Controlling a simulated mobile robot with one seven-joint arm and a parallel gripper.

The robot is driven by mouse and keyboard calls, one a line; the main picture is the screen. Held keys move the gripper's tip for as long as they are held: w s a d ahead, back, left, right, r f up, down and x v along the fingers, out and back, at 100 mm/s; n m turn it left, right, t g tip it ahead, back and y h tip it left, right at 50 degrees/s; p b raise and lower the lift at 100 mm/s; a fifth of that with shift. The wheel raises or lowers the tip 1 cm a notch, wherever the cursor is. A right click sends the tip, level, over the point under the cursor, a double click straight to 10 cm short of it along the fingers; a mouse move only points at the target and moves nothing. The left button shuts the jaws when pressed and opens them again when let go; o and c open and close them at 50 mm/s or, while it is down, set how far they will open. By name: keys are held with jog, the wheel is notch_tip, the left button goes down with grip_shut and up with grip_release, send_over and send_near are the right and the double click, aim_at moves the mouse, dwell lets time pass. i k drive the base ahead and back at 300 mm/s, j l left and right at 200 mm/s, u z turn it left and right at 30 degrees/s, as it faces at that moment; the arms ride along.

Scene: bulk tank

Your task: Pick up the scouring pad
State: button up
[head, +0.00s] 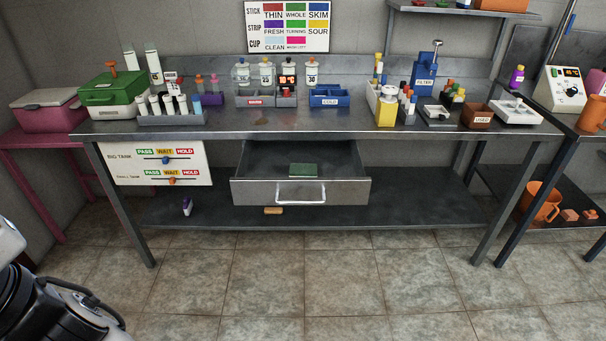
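A flat green scouring pad (304,170) lies inside the open drawer (254,190) below the metal workbench. The drawer is pulled out toward me, and the pad sits near its middle, behind the front panel with the white handle. Nothing covers the pad from this view. Part of my arm shows at the lower left, well apart from the drawer. My gripper's fingers cannot be made out.
The bench top (215,128) above the drawer carries bottles, racks, a green box (112,92) and a blue tray (330,97). A lower shelf (350,212) holds a tan roll-shaped item (273,211) and a small purple bottle (187,206). The tiled floor in front is clear.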

aim_at(297, 169)
jog(key=i, duration=1.55)
